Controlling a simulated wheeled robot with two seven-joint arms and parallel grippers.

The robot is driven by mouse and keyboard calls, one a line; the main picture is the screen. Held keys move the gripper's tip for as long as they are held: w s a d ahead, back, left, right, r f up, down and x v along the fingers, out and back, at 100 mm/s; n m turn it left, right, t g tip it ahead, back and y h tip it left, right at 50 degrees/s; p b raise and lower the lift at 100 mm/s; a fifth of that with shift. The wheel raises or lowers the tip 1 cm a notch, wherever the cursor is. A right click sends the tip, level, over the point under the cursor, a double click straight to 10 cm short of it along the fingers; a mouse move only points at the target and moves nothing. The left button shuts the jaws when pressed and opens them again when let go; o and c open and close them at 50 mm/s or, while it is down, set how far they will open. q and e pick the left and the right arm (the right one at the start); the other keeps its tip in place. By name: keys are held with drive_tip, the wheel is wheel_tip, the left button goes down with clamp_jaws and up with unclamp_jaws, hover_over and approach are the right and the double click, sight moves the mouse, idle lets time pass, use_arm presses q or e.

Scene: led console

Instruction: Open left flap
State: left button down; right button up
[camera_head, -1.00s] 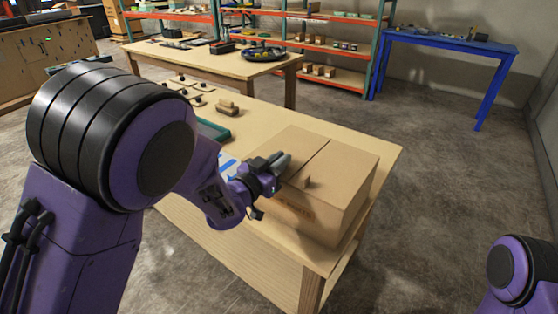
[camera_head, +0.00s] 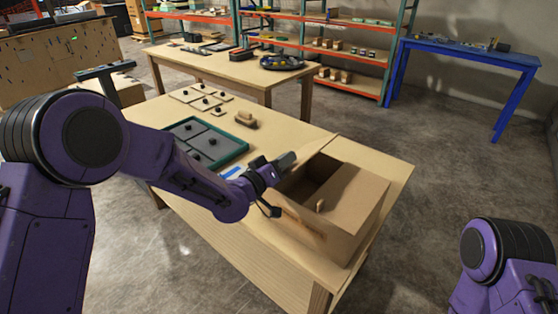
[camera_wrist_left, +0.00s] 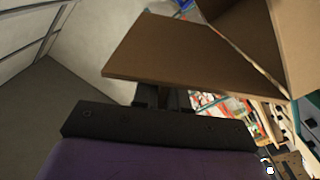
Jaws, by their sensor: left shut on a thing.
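A brown cardboard box (camera_head: 340,235) stands on the near table. Its left flap (camera_head: 313,151) is raised, and a dark gap into the box shows beside it. The right flap (camera_head: 357,188) still lies across the right part of the top. My left gripper (camera_head: 285,161) is at the raised flap's edge and shut on it. In the left wrist view, the flap (camera_wrist_left: 200,52) spreads out as a brown panel from the gripper (camera_wrist_left: 160,97), whose fingertips are partly hidden. My right gripper is out of view; only part of that arm shows at lower right.
A green-framed tray (camera_head: 243,149) with grey panels lies left of the box, near a small wooden block (camera_head: 246,120). Several knobbed plates lie farther back. A second wooden table (camera_head: 225,70) and a blue table (camera_head: 470,57) stand behind. Floor at right is clear.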

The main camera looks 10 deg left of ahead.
use_arm(q)
drive_tip(key=shift+w+a+r+n+p, duration=0.2)
drive_tip(key=shift+a+r+n+p, duration=0.15)
drive_tip(key=shift+r+n, duration=0.2)
drive_tip(key=w+a+n+p, duration=0.2)
drive_tip(key=w+a+n, duration=0.3)
drive_tip(key=a+n, duration=0.4)
drive_tip(key=shift+w+a+f+n, duration=0.25)
drive_tip(key=shift+a+n, duration=0.15)
drive_tip(key=shift+n, duration=0.65)
drive_tip(key=shift+a, duration=0.1)
drive_tip(key=shift+f, duration=0.1)
drive_tip(key=c, duration=1.2)
unclamp_jaws()
drive_tip(key=shift+c, duration=0.2)
drive_tip(key=b+v, duration=0.1)
drive_tip(key=v, duration=0.9)
drive_tip(key=shift+s+b, duration=0.2)
drive_tip(key=shift+b, duration=0.15)
